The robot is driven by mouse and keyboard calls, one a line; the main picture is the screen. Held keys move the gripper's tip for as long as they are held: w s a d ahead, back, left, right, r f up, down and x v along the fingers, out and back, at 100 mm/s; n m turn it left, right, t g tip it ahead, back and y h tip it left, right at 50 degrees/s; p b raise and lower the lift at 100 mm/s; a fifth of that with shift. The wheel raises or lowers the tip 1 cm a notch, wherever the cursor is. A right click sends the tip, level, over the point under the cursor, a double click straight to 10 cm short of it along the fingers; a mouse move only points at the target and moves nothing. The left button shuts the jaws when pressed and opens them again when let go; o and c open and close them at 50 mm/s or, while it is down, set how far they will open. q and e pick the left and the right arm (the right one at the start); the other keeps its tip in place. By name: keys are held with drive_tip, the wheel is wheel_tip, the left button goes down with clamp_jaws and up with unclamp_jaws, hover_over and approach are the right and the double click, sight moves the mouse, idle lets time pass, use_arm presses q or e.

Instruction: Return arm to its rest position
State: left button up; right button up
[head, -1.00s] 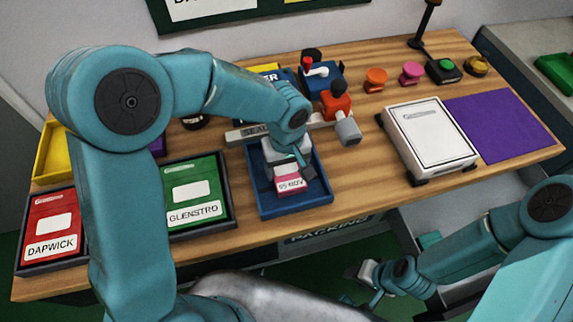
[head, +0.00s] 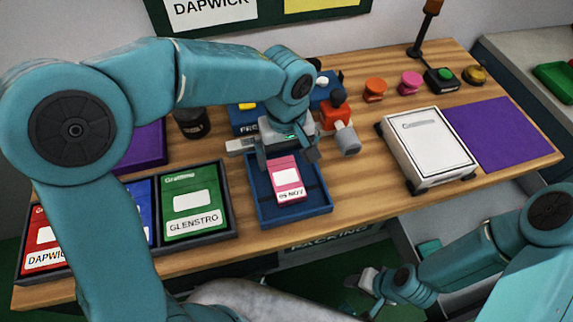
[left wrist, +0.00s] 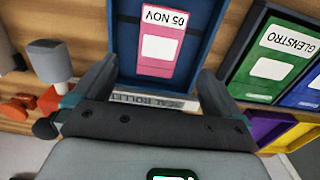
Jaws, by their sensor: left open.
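My left gripper (head: 290,155) is open and empty, over the back part of a blue tray (head: 262,209) on the wooden bench. A pink card with a white label (head: 287,178) lies in that tray. In the left wrist view the pink card (left wrist: 163,45) reads "05 NOV" and lies beyond the spread fingers, apart from them. My left arm reaches in from the left, bent high over the bench. My right gripper (head: 366,285) is low in front of the bench at the lower right, small, and its jaws are hard to make out.
A rack with red (head: 42,242), blue and green (head: 192,203) cards stands at the left. A white framed panel (head: 428,140) and a purple mat (head: 503,135) lie at the right. An orange-red device (head: 337,115), coloured knobs and a lamp post (head: 425,28) stand behind.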

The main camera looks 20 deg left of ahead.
use_arm(q)
wheel_tip(320, 180, up, 3)
drive_tip(key=shift+f, duration=0.1)
idle(0.3)
